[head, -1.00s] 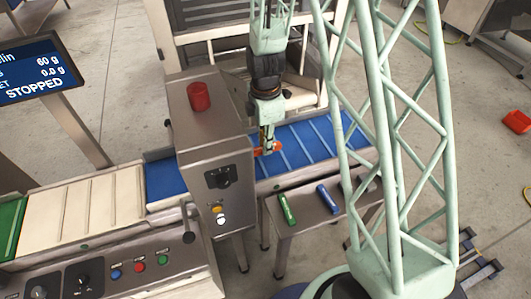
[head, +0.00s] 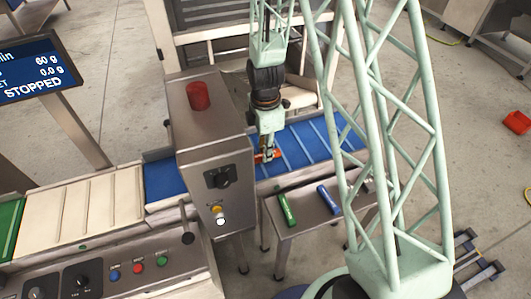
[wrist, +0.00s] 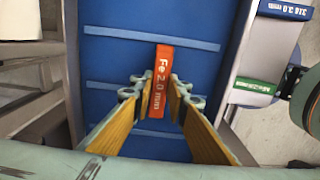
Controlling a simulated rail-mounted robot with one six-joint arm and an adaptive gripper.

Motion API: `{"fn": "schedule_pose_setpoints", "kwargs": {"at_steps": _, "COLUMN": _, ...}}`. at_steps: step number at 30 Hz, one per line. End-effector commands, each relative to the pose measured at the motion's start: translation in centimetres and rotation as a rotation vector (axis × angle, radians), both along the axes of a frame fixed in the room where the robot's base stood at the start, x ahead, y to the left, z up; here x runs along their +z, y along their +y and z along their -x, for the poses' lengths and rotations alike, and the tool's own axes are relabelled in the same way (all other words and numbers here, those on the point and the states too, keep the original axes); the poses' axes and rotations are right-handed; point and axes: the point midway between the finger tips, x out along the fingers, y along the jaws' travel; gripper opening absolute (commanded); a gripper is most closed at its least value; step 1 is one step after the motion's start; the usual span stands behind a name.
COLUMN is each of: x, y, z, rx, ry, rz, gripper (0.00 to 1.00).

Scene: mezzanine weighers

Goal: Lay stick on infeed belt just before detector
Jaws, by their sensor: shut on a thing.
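My gripper (head: 267,150) is shut on an orange-red stick (wrist: 161,82) marked "Fe 2.0 mm". In the head view the stick (head: 274,155) shows only in part, low at the fingertips. It is over the blue infeed belt (head: 307,141), close to the right side of the metal detector housing (head: 212,142). In the wrist view the stick lies between the two pads, over the blue belt (wrist: 120,68) and across the line of a pale cleat. I cannot tell whether the stick touches the belt.
A small steel side table (head: 300,215) in front of the belt holds a green stick (head: 287,209) and a blue stick (head: 328,199). A red lamp (head: 198,96) stands on the detector. The screen (head: 35,70) reads STOPPED. A red bin (head: 517,122) sits on the floor at right.

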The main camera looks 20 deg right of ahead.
Motion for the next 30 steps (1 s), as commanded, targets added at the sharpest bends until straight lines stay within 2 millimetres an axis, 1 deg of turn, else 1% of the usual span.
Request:
{"fn": "schedule_pose_setpoints", "kwargs": {"at_steps": 8, "x": 0.00, "y": 0.00, "z": -0.01, "rx": 0.000, "ry": 0.000, "rz": 0.000, "gripper": 0.04}}
{"fn": "schedule_pose_setpoints", "kwargs": {"at_steps": 13, "x": -0.35, "y": 0.00, "z": -0.01, "rx": 0.000, "ry": 0.000, "rz": 0.000, "gripper": 0.04}}
{"fn": "schedule_pose_setpoints", "kwargs": {"at_steps": 14, "x": -0.29, "y": 0.00, "z": -0.01, "rx": 0.000, "ry": 0.000, "rz": 0.000, "gripper": 0.17}}
{"fn": "schedule_pose_setpoints", "kwargs": {"at_steps": 18, "x": -0.25, "y": 0.00, "z": -0.01, "rx": 0.000, "ry": 0.000, "rz": 0.000, "gripper": 0.28}}
{"fn": "schedule_pose_setpoints", "kwargs": {"at_steps": 30, "x": -0.11, "y": 0.00, "z": -0.01, "rx": 0.000, "ry": 0.000, "rz": 0.000, "gripper": 0.28}}
